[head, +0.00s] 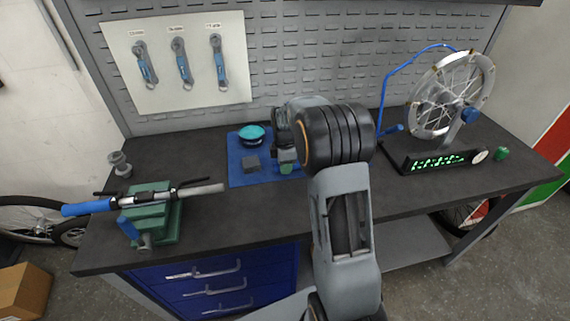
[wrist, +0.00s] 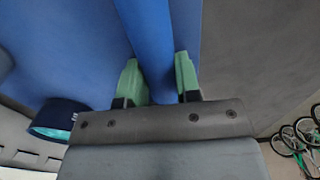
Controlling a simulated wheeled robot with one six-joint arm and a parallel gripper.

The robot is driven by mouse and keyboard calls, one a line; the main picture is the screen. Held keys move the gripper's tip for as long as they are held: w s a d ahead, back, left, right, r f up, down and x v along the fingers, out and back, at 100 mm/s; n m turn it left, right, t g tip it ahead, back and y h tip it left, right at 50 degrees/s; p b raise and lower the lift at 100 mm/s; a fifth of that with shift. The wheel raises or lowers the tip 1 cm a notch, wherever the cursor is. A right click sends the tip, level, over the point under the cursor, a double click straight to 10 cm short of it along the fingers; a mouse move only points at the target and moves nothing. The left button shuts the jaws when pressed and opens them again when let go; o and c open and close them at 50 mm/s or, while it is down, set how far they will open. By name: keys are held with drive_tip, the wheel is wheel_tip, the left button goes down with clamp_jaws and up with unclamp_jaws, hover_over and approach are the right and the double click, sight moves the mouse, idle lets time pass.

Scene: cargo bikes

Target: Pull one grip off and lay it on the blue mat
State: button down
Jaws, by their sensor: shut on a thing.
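The blue mat (head: 237,172) lies on the dark bench, and it fills much of the wrist view (wrist: 55,45). My gripper (head: 287,162) is over the mat's right part. In the wrist view its green fingertips (wrist: 158,80) are shut on a blue grip (wrist: 148,30), one finger on each side. In the head view that grip is hidden by my arm and gripper. I cannot tell whether it touches the mat. The handlebar (head: 160,193) is clamped in a green vise (head: 158,226). Its left end has a blue grip (head: 88,208); its right end is bare grey.
The bench between vise and mat is clear.

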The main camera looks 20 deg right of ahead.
drive_tip(key=c, duration=0.7)
unclamp_jaws()
drive_tip(key=shift+c, duration=0.2)
